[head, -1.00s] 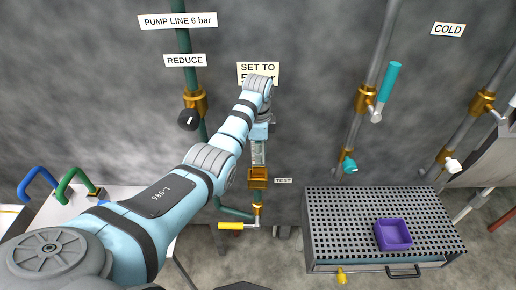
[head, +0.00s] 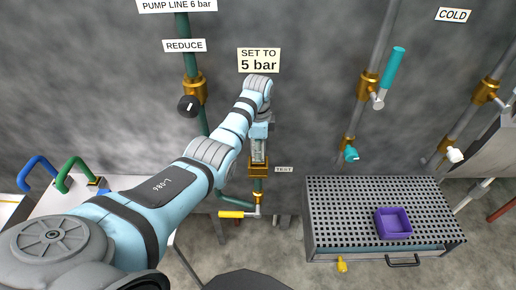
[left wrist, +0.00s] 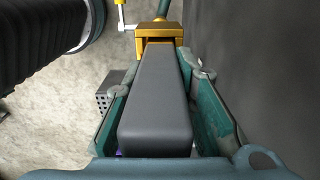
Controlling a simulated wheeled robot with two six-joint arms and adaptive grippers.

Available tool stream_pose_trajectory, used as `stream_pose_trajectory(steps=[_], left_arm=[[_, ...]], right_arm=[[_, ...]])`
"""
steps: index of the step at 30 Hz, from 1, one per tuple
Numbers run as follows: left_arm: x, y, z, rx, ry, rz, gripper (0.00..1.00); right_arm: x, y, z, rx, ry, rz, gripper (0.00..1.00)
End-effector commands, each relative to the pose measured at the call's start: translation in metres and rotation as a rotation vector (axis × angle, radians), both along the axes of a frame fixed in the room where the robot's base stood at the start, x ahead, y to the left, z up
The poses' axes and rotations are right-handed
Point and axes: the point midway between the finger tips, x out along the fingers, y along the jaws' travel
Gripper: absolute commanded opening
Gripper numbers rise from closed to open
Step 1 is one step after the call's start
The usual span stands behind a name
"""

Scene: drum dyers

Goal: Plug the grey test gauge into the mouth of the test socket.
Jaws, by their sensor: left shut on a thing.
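The grey test gauge (left wrist: 158,105) is a long grey block between the teal fingers of my left gripper (left wrist: 165,110) in the left wrist view. In the head view my left gripper (head: 259,150) points down at the brass test socket (head: 258,170), right above it. The socket also shows in the left wrist view (left wrist: 158,31), at the gauge's far end. That end meets or overlaps the socket in the picture; I cannot tell how deep it sits in the mouth, which is hidden. My right gripper is not in view.
A yellow-handled valve (head: 232,214) is below the socket. A black reducer knob (head: 188,106) is to the left on the teal pipe. A perforated bench (head: 345,215) with a purple tray (head: 393,224) stands to the right. A grey wall is behind.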

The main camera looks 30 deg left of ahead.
Motion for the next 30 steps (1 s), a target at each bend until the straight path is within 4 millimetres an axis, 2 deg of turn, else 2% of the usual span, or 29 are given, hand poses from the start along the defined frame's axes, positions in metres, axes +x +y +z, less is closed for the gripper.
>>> stream_pose_trajectory(steps=[9,10,14,23,26,30], left_arm=[[0.0,0.0,-0.003,0.0,-0.002,0.0,0.0],[0.0,0.0,-0.003,0.0,-0.002,0.0,0.26],[0.0,0.0,-0.003,0.0,-0.002,0.0,0.47],[0.0,0.0,-0.002,0.0,-0.001,0.0,0.48],[0.001,0.0,0.009,0.0,-0.004,0.0,0.48],[0.002,0.0,0.039,0.001,-0.005,0.0,0.48]], right_arm=[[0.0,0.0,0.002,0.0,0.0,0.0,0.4],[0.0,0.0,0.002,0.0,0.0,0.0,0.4],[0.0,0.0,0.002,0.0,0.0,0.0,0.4],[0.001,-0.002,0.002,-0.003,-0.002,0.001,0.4],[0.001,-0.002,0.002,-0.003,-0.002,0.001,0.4],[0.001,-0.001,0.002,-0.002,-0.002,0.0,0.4]])
